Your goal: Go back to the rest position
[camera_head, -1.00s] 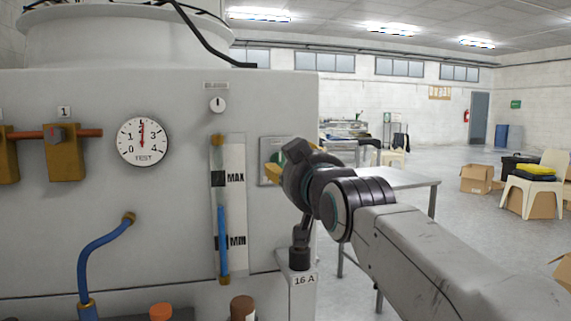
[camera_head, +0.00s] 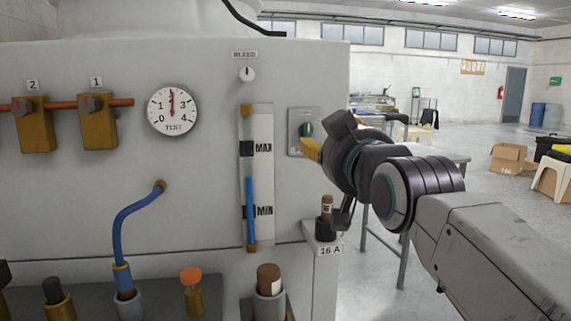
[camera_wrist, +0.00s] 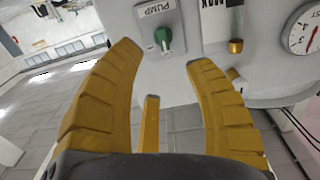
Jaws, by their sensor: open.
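My gripper (camera_wrist: 165,65) is open and empty in the wrist view, its yellow fingers spread wide with nothing between them. Beyond the fingertips is the green pump switch (camera_wrist: 163,38) on its plate, apart from the fingers. In the head view the switch (camera_head: 306,130) shows on the right part of the grey washer panel (camera_head: 215,75). My gripper (camera_head: 311,150) is just right of the sight tube there; one yellow finger shows in front of the switch plate, and the rest is hidden behind my wrist.
A fuse in the 16 A holder (camera_head: 326,232) stands at the panel's lower right corner, close below my wrist. The gauge (camera_head: 172,110), bleed knob (camera_head: 247,74), level tube (camera_head: 250,210) and blue hose (camera_head: 125,220) are left.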

